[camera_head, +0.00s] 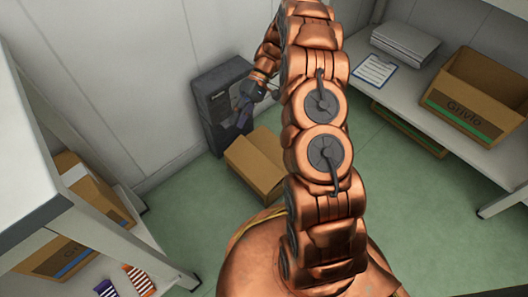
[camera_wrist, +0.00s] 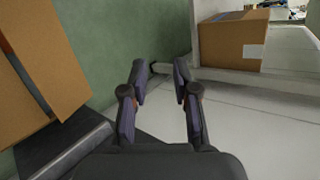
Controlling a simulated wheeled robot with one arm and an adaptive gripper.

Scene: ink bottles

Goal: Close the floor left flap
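A brown cardboard box (camera_head: 258,165) stands on the green floor in front of a dark grey machine. In the head view my arm covers part of its right side. Cardboard panels (camera_wrist: 55,55) of a box fill the left of the wrist view, with a dark narrow gap between two of them. I cannot tell which panel is the left flap. My gripper (camera_head: 241,112) is in front of the machine, above and behind the floor box. In the wrist view my gripper (camera_wrist: 162,68) has its two fingers apart with nothing between them, clear of the cardboard.
The dark machine (camera_head: 215,85) stands against the white wall close to my gripper. A shelf (camera_head: 450,135) at right holds an open Grivia box (camera_head: 470,105), a clipboard (camera_head: 374,70) and a grey stack (camera_head: 402,43). Left shelving holds another box (camera_head: 90,190). Green floor is free at centre left.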

